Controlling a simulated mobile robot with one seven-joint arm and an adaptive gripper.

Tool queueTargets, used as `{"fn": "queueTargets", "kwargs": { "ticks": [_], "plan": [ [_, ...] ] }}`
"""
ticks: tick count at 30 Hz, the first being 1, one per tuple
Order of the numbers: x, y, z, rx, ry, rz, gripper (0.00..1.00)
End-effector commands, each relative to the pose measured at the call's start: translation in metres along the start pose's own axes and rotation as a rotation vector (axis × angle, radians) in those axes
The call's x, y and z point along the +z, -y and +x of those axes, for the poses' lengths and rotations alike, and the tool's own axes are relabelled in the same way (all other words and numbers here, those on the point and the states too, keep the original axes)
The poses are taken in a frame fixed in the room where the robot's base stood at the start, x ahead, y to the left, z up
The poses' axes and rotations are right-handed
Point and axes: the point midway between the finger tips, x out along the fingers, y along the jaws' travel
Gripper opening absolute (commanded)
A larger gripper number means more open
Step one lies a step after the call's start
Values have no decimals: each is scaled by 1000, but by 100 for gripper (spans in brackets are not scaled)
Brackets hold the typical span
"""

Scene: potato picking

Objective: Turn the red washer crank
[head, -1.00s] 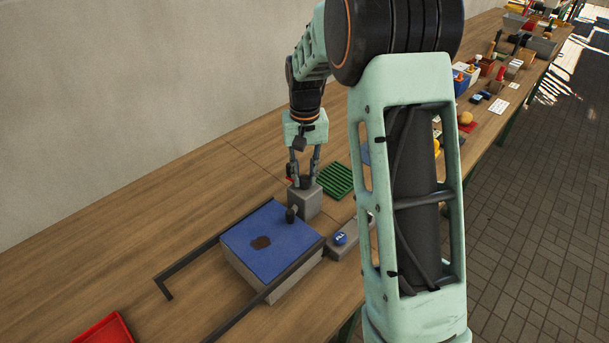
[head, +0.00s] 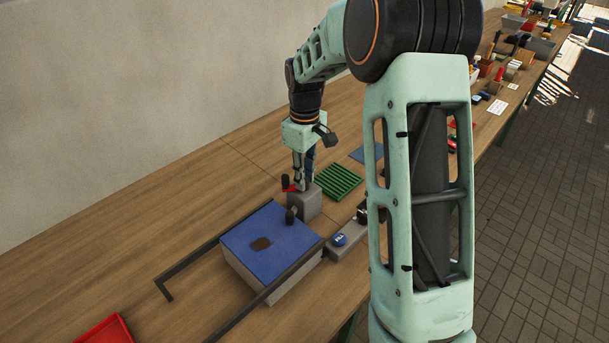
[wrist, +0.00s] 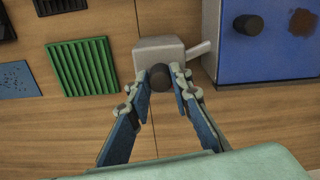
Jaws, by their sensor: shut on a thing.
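The washer is a small grey block (head: 305,204) beside the blue-topped box. Its red crank (head: 289,188) shows as a small red piece at the block's upper left, with an upright dark knob (head: 285,181). My gripper (head: 300,185) points down over the block. In the wrist view my gripper (wrist: 163,78) has its two fingertips closed around the dark round knob (wrist: 160,77), in front of the grey block (wrist: 158,50). The red arm of the crank is hidden there. A pale stub (wrist: 200,48) sticks out of the block towards the blue-topped box.
The blue-topped box (head: 275,231) with a dark knob and dark rails stands close by. A green ribbed rack (head: 338,181), a blue mat (head: 367,153) and a blue button unit (head: 339,239) lie near. A red tray (head: 104,330) is at the front left. The table at left is clear.

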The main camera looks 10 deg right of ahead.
Motion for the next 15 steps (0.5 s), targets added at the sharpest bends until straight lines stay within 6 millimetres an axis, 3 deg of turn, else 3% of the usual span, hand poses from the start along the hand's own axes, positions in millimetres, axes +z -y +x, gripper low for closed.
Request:
{"fn": "queueTargets", "kwargs": {
  "ticks": [15],
  "plan": [
    [-1,-1,-1,3,-2,-90,0]
  ]
}}
